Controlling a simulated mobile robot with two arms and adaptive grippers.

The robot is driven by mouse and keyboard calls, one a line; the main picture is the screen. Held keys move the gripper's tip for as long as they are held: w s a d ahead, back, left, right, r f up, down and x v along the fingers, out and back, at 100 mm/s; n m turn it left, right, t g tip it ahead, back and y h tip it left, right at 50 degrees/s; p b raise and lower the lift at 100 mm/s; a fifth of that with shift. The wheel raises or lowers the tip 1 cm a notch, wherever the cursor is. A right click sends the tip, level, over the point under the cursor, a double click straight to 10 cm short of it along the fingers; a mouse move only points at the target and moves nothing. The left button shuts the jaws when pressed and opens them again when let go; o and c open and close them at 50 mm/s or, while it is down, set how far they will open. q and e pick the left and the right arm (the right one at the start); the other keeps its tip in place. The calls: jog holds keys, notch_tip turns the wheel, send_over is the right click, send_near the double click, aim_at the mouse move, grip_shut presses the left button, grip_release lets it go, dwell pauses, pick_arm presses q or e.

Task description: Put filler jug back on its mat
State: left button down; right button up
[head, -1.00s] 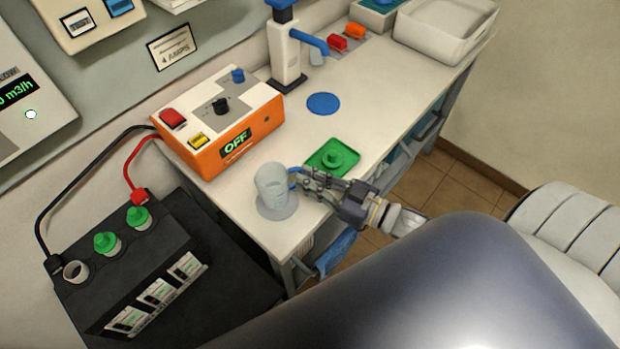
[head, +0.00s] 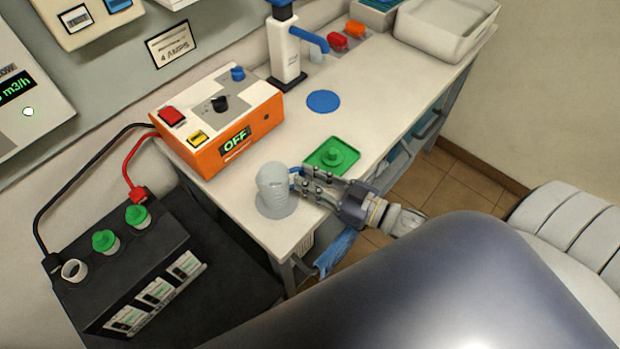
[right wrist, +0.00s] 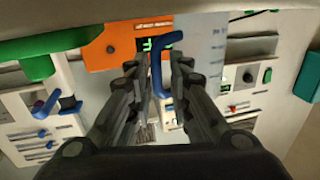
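The filler jug (head: 272,184), pale and translucent with a blue handle, stands upright on the round grey mat (head: 284,213) near the bench's front corner. My right gripper (head: 303,185) is to the right of the jug, at its handle side. Its fingers are spread. In the right wrist view the blue handle (right wrist: 157,68) sits between the two open fingers, with a gap beside it. Whether a finger still touches the handle is hard to tell. My left gripper is not in view.
A green square tray (head: 345,167) with a green piece lies just behind my gripper. An orange charger box (head: 222,150) reading OFF stands behind left. A black battery (head: 125,265) with green caps is at left. A blue disc (head: 323,102) lies on clear bench.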

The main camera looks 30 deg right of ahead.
jog(key=shift+o, duration=0.4)
jog(key=v, duration=1.2)
